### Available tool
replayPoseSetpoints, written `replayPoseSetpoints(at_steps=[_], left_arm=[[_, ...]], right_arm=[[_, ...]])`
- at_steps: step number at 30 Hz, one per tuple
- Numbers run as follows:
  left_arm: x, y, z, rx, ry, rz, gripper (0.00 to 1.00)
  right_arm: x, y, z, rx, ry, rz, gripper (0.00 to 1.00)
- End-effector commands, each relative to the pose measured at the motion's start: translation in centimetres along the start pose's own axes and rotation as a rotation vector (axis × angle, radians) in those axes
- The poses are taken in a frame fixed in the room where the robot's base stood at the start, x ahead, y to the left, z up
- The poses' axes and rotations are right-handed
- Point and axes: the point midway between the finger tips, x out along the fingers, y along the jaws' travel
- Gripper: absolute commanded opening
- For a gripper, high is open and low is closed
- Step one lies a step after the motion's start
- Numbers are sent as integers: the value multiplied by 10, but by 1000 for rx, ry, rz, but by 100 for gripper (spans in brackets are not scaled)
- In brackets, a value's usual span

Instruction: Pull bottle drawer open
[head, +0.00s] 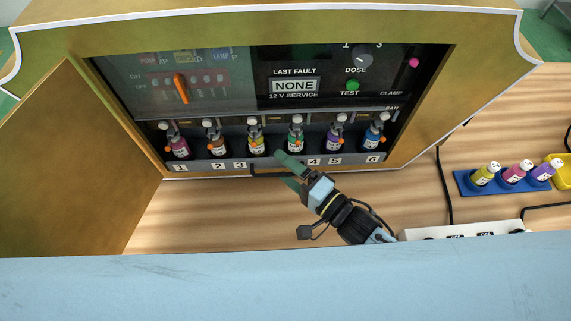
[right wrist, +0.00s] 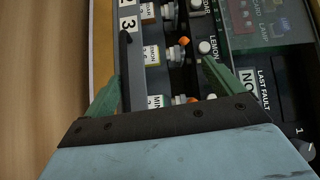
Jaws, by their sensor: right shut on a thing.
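The bottle drawer (head: 218,166) is the low grey front strip numbered 1 to 6 in the cabinet. Several bottles with coloured labels stand behind it, such as a yellow one (head: 256,145) and a green one (head: 295,143). Its black handle (head: 262,174) is at the middle and also shows in the right wrist view (right wrist: 124,62). My right gripper (head: 283,167) is at the handle, shut on it with its green fingers still apart. In the right wrist view the fingers (right wrist: 162,72) straddle the drawer's front edge. The exact contact is hidden. My left gripper is out of view.
The cabinet's control panel (head: 294,86) is above the bottles. A cabinet door (head: 80,165) stands open at left. A blue rack (head: 465,184) with three bottles, a yellow bin (head: 564,173) and a white power strip (head: 450,233) are at right. Bare wooden tabletop (head: 210,215) lies in front.

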Motion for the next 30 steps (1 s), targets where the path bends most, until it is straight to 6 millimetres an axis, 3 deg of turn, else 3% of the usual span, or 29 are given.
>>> replayPoseSetpoints(at_steps=[1,30], left_arm=[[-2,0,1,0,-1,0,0],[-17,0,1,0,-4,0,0]], right_arm=[[0,-12,-7,-15,5,-30,74],[-68,-2,-7,-15,5,-28,57]])
